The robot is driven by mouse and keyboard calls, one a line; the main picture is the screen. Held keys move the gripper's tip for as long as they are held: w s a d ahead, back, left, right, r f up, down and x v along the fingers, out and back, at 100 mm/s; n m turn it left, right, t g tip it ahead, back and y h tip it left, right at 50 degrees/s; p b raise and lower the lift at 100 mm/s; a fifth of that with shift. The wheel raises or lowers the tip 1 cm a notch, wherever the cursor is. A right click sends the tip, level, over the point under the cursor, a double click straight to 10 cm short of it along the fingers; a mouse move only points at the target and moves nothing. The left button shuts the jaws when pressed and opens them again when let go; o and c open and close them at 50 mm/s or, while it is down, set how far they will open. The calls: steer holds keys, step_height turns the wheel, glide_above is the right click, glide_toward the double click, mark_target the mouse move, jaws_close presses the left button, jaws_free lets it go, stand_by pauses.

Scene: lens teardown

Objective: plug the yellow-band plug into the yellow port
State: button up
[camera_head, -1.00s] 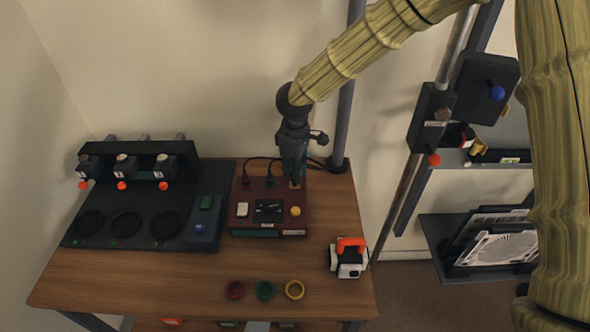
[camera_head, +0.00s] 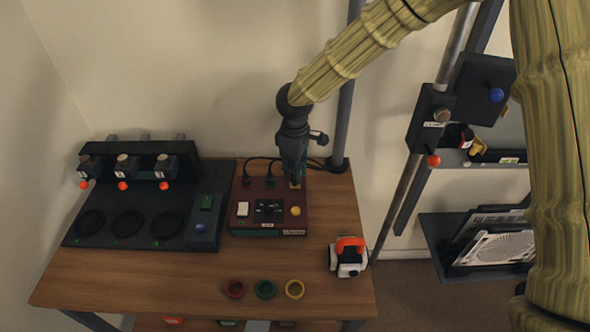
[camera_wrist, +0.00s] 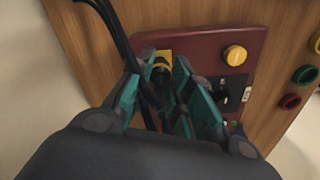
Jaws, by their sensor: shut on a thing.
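My gripper (camera_head: 296,180) points down at the back right corner of the dark red box (camera_head: 240,225). In the wrist view my gripper's teal fingers (camera_wrist: 160,98) are closed around a dark plug (camera_wrist: 160,77), with a black cable beside it. A yellow square port (camera_wrist: 163,56) on the box shows just beyond the plug's end. The plug stands at the port, but the fingers hide how deep it sits. Its yellow band cannot be told apart from the port.
A dark station (camera_head: 140,235) stands left. Red, green and yellow rings (camera_head: 265,289) lie in front, and a white-and-orange device (camera_head: 348,257) stands right.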

steer(key=shift+f, duration=0.6)
steer(key=o, duration=0.9)
step_height(320, 180, up, 12)
stand_by(0.4)
stand_by(0.4)
